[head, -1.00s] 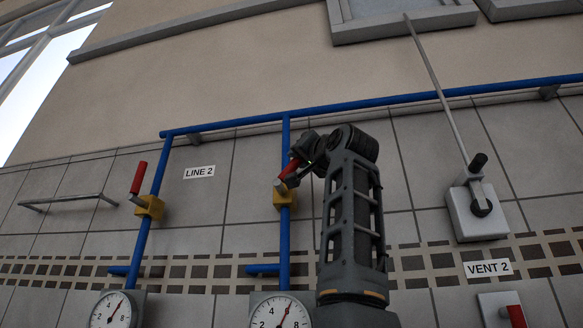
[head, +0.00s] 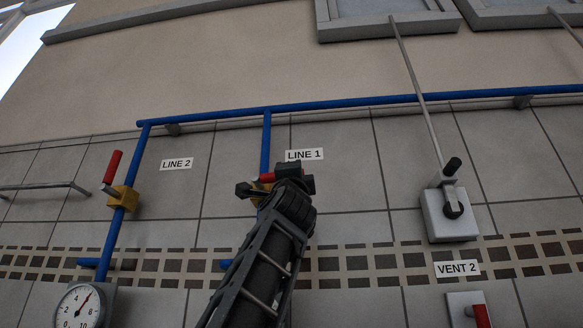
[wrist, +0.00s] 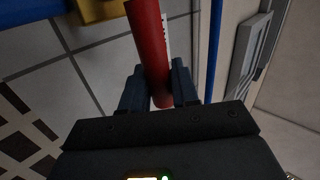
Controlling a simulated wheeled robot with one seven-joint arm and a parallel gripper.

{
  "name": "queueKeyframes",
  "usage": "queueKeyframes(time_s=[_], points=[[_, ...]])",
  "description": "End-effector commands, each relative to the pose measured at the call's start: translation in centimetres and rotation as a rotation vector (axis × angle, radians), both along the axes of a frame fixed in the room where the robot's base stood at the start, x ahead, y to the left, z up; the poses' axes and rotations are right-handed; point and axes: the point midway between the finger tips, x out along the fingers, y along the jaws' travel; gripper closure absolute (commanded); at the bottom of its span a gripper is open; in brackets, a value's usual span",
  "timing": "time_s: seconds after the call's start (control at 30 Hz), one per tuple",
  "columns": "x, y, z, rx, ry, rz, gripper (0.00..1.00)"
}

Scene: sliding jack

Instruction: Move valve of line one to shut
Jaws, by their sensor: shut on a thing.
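The line one valve has a yellow body (head: 258,188) on a blue pipe, just left of the LINE 1 label (head: 305,155). My gripper and arm partly hide it in the head view. Its red handle (head: 267,177) lies roughly level, pointing right, across the pipe. In the wrist view the red handle (wrist: 147,40) runs between the two dark fingers of my gripper (wrist: 159,84), which is shut on it. The yellow body (wrist: 100,9) shows at the top of that view.
The line two valve (head: 124,198) stands to the left with its red handle (head: 113,167) up along its pipe. A gauge (head: 80,306) is below it. A grey crank box (head: 448,215) with a rod is at right, above the VENT 2 label (head: 457,269).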

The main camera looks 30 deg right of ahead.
Motion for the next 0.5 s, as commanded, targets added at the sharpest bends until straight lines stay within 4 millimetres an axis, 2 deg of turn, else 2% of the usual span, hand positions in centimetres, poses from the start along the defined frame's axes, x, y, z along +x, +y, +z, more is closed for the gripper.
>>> queueKeyframes(time_s=[0.5], points=[[-0.04, -0.19, -0.87, 0.069, -0.049, -0.003, 1.0]])
